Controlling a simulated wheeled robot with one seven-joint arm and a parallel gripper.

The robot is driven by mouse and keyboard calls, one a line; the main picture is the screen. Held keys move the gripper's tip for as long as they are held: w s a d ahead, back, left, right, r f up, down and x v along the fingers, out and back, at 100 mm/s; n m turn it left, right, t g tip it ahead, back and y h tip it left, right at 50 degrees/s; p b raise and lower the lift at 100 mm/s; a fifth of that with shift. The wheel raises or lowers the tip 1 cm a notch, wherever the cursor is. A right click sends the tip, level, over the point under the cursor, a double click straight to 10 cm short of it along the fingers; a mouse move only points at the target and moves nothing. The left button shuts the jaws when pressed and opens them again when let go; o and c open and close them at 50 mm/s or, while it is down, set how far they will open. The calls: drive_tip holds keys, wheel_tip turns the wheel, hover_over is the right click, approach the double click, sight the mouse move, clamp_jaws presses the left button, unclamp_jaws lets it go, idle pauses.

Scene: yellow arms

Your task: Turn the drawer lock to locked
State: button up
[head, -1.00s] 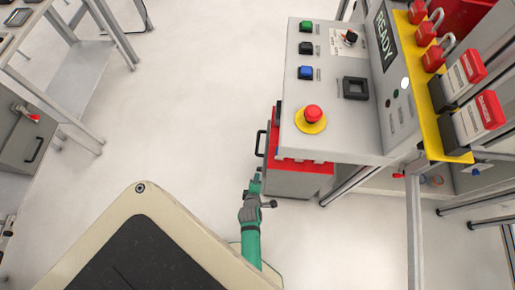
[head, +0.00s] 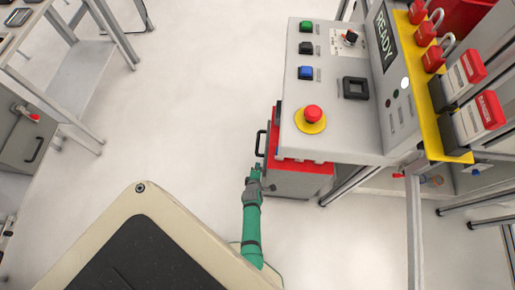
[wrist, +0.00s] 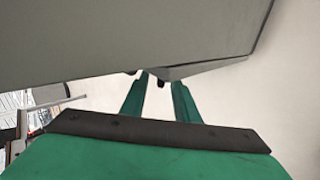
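A grey drawer cabinet (head: 295,184) with a red top and a black handle (head: 260,143) stands under the console's left end. My green gripper (head: 256,172) is at its near left side, just below the handle in the head view. In the wrist view, my two green fingers (wrist: 160,95) stand apart at the lower edge of a large grey surface (wrist: 120,40). A small dark piece (wrist: 160,83) shows between the fingertips; I cannot tell whether it is the lock. No clear lock face or lock position is visible, and contact cannot be judged.
The console (head: 335,95) with buttons and a red emergency stop (head: 313,115) overhangs the cabinet. Padlocks (head: 425,33) hang on a yellow board at right. Another grey cabinet (head: 25,145) and a table frame (head: 75,75) stand at left. The floor between is clear.

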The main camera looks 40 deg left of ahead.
drive_tip(key=shift+f, duration=0.1)
drive_tip(key=shift+c, duration=0.3)
drive_tip(key=shift+w, duration=0.1)
clamp_jaws()
drive_tip(key=shift+w+r+g+h, duration=0.2)
drive_tip(key=shift+g+h, duration=0.1)
drive_tip(key=shift+w+a+g+h, duration=0.15)
drive_tip(key=shift+g+h, duration=0.25)
drive_tip(key=shift+g, duration=0.3)
drive_tip(key=shift+o, duration=0.3)
unclamp_jaws()
drive_tip(key=shift+s+g, duration=0.25)
drive_tip(key=shift+g, duration=0.05)
